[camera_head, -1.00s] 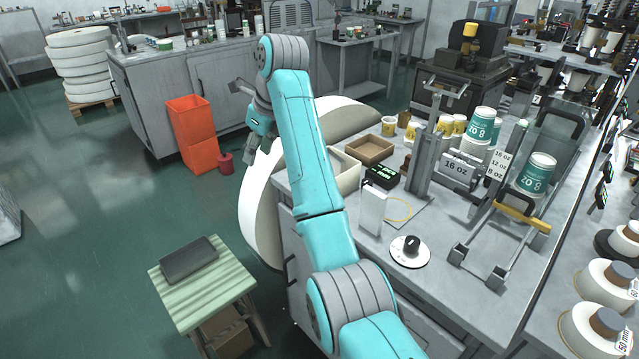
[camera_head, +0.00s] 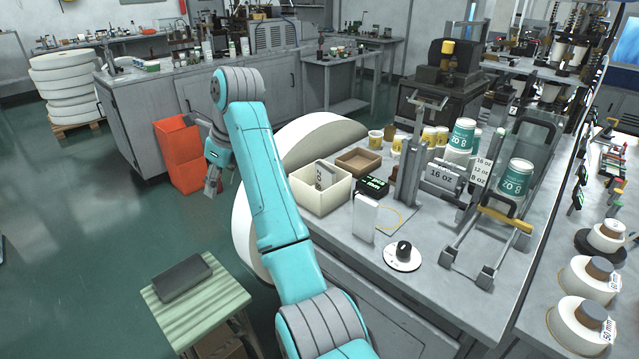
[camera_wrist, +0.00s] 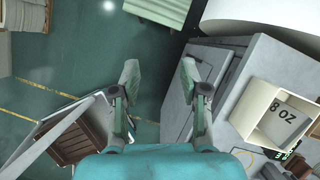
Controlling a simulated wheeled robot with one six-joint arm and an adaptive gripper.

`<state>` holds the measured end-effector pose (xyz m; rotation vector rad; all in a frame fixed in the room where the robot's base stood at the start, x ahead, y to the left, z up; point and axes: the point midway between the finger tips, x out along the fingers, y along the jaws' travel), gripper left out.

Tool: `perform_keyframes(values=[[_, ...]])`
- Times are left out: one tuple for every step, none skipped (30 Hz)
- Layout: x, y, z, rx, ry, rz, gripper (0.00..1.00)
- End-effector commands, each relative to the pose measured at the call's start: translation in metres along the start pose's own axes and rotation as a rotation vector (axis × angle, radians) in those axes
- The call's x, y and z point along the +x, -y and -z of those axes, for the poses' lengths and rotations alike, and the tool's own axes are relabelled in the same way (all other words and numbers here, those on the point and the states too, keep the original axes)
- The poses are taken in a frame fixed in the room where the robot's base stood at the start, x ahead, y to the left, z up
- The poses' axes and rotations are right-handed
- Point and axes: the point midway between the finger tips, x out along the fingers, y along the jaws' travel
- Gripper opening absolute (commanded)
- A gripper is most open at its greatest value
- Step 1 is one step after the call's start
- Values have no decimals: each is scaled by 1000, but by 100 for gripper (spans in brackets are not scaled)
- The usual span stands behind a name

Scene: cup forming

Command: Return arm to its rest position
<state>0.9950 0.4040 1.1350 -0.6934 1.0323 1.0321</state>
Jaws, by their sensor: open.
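My arm is raised and bent, crossing the middle of the head view in front of the workbench (camera_head: 350,262). My gripper (camera_head: 212,186) hangs downward at the arm's far end, left of the bench and in front of the orange bins. In the wrist view my gripper (camera_wrist: 159,78) shows its two fingers spread well apart. Nothing is between them but the green floor (camera_wrist: 160,50) and the edge of a grey cabinet. A cream bin (camera_head: 322,200) on the bench holds a plate; the plate's label reads 8 OZ in the wrist view (camera_wrist: 285,115).
Orange bins (camera_head: 184,172) stand behind my gripper. A striped stool (camera_head: 212,308) with a dark pad stands below it. The bench carries a cardboard tray (camera_head: 358,162), a dial (camera_head: 403,255) and cups. Open floor lies left.

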Motion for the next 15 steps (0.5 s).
perform_keyframes(values=[[6,1,4,-4,0,1,45],[10,2,6,-9,1,3,45],[18,4,11,-18,6,8,45],[26,6,16,-29,10,13,45],[35,9,22,-40,15,19,45],[49,12,31,-60,22,28,45],[60,15,39,-77,28,38,45],[72,17,47,-94,34,47,45],[87,20,58,-120,42,61,45],[98,22,67,-139,48,73,45],[109,24,76,-159,55,85,45],[123,26,88,-184,61,101,45],[133,28,97,-204,66,113,45],[143,29,106,-223,70,125,45],[155,30,119,-250,76,141,45]])
